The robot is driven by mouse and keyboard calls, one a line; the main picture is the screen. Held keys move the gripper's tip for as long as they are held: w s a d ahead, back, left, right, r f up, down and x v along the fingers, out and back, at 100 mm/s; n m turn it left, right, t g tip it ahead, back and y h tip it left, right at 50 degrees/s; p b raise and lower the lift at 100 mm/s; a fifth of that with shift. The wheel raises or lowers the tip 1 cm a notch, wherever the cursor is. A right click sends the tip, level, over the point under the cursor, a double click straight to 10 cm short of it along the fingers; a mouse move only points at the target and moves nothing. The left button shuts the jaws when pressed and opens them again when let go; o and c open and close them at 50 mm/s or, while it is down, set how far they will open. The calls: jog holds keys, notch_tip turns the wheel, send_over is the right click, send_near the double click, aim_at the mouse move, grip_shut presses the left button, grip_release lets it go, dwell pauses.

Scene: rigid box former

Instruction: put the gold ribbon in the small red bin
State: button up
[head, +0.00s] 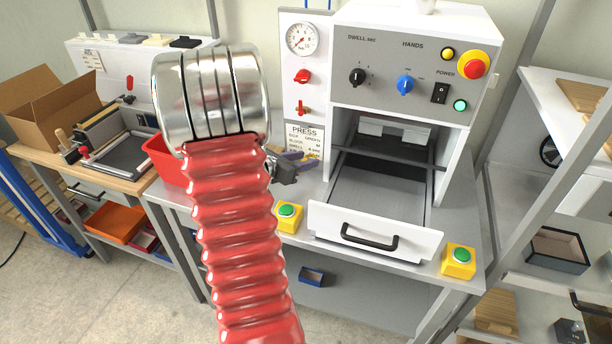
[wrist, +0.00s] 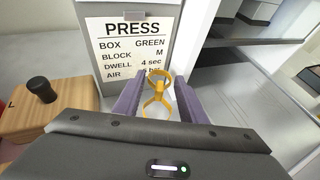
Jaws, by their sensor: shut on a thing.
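The gold ribbon (wrist: 158,90), a looped bow with tails, is between the purple fingers of my gripper (wrist: 158,98) in the wrist view. My gripper is shut on it, in front of the PRESS label. In the head view my gripper (head: 299,160) shows small beside my red ribbed arm, just below that label. The small red bin (head: 163,162) stands on the bench to the left of my arm in the head view. My arm hides its right part, and its inside is mostly out of sight.
The white press (head: 375,215) with its open drawer stands to the right of my gripper. Two yellow button boxes (head: 289,217) (head: 458,261) sit at the bench front. In the wrist view a wooden block with a black knob (wrist: 41,89) lies at left.

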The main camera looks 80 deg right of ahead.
aim_at(306, 182)
jog(key=f, duration=0.1)
jog(key=d+f, duration=0.1)
jog(key=f, duration=0.1)
jog(key=shift+s, duration=0.2)
jog(key=shift+f, duration=0.25)
jog(key=shift+f, duration=1.75)
jog(key=o, duration=1)
jog(key=shift+f, duration=0.1)
jog(key=shift+a, duration=0.1)
jog(key=v, duration=1.2)
